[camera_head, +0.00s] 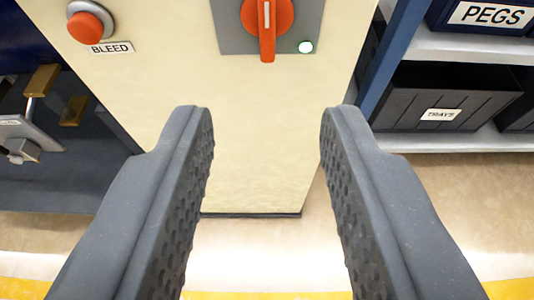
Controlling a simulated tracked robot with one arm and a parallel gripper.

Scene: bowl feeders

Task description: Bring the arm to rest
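My gripper (265,115) is open and empty, its two dark grey padded fingers reaching up from the bottom of the view with a wide gap between them. Behind the gap stands a cream cabinet (262,150). On the cabinet, a red rotary handle (267,25) on a grey plate points down, above the fingertips. A small lit white-green lamp (306,47) is beside it. At the upper left is a red push button (85,27) over a label reading BLEED (111,48). The fingers do not appear to touch anything.
At right, a shelf rack with a blue post (392,58) holds a dark bin labelled TRAYS (440,114) and a blue bin labelled PEGS (490,14). At left is dark equipment with brass-coloured blocks (42,80). Beige floor with a yellow stripe (265,295) lies below.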

